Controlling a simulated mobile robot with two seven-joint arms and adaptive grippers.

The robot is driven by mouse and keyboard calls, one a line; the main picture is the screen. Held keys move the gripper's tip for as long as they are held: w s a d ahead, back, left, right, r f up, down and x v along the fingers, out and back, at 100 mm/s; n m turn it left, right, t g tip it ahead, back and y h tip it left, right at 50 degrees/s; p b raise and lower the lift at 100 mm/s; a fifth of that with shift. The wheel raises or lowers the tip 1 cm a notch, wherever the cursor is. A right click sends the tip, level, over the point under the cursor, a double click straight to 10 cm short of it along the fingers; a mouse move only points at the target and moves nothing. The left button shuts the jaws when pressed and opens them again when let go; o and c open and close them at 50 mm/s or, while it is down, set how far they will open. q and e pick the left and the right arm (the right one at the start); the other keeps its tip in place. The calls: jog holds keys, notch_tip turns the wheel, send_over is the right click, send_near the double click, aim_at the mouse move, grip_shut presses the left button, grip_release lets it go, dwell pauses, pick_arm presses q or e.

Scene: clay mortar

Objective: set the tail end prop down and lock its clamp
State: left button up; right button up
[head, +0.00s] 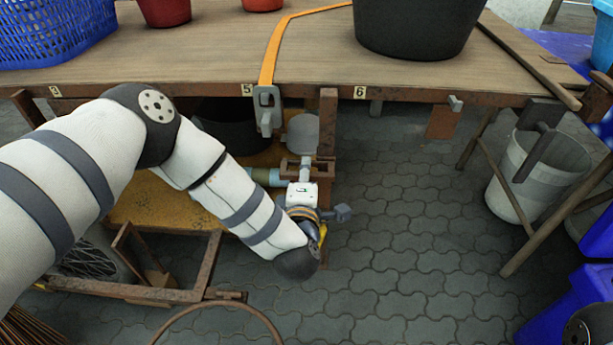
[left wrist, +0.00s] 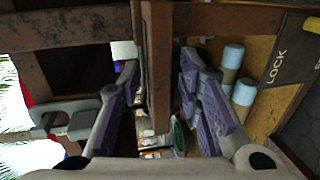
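My left gripper (head: 303,172) is under the table edge near marker 5, beside rusty metal framework. In the left wrist view its two purple-grey padded fingers (left wrist: 160,95) stand apart with a rusty bar (left wrist: 157,70) between them. This bar may be the tail end prop; I cannot tell whether the fingers touch it. In the head view a rusty upright (head: 327,122) stands just right of the gripper. A dark plate lettered LOCK (left wrist: 279,66) shows at right in the wrist view. The clamp itself is not clearly identifiable. My right gripper is out of view.
An orange strap (head: 272,58) with a grey buckle (head: 267,108) hangs over the table (head: 190,50) edge. A black tub (head: 415,25) and blue basket (head: 50,35) stand on top. A grey bucket (head: 535,172) stands right. The paved floor (head: 410,240) between is clear.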

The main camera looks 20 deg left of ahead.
pick_arm(q)
grip_shut()
notch_tip(320, 180, down, 11)
jog(key=b, duration=0.5)
jog(key=shift+r, duration=0.2)
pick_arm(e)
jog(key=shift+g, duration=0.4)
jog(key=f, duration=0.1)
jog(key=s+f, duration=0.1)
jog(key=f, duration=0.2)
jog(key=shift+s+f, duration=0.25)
pick_arm(q)
jog(key=shift+d, duration=0.1)
grip_release()
